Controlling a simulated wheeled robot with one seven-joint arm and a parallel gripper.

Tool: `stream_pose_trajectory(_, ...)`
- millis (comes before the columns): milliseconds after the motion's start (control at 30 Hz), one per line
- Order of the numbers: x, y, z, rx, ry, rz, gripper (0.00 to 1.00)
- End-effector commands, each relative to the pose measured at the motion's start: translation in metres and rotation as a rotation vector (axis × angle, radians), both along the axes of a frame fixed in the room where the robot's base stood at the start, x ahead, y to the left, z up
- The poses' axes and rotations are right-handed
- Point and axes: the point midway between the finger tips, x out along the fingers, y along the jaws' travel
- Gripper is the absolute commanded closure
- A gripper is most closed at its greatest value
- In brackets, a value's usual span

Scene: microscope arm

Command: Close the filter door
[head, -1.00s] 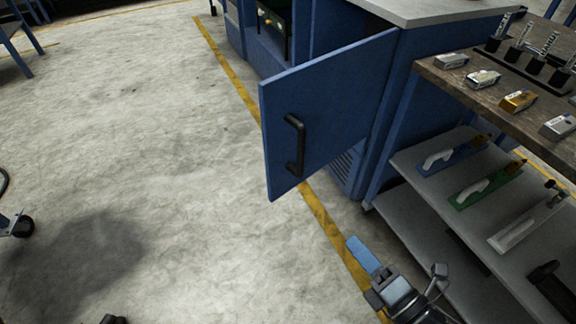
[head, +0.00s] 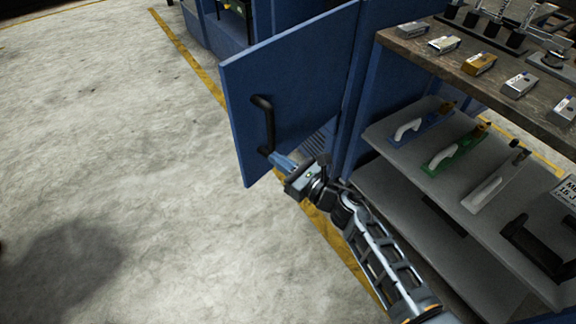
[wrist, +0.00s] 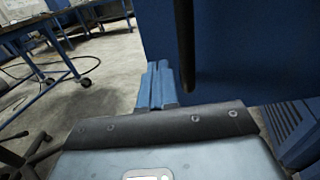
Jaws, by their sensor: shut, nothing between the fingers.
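The filter door (head: 290,85) is a flat blue panel standing open from a blue cabinet, with a black bar handle (head: 265,125) on its outer face. In the wrist view the door (wrist: 235,45) fills the upper right and the dark handle (wrist: 184,45) hangs down in front of it. My gripper (head: 277,160) is at the lower end of the handle, close to the door's lower part. Its blue fingers (wrist: 156,85) are together and empty, just left of the handle in the wrist view. I cannot tell whether they touch the handle or door.
On the right stands a bench with a wooden top (head: 450,75) holding several small boxes. Its grey shelf (head: 455,205) carries several trowel-like tools, close to my arm. The concrete floor (head: 120,160) left of the door is clear.

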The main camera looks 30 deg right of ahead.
Motion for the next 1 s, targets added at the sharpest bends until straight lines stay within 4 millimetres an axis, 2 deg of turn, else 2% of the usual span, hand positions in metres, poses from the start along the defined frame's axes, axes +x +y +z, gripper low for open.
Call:
stream_pose_trajectory(33, 0.011, 0.003, 0.001, 0.001, -0.002, 0.001, 1.0)
stream_pose_trajectory(200, 0.043, 0.012, 0.0, 0.002, -0.001, 0.001, 1.0)
stream_pose_trajectory(433, 0.073, 0.02, 0.0, 0.002, 0.0, 0.001, 1.0)
stream_pose_trajectory(633, 0.082, 0.023, 0.0, 0.002, 0.001, 0.0, 1.0)
stream_pose_trajectory(1000, 0.083, 0.023, -0.001, 0.002, 0.001, -0.001, 1.0)
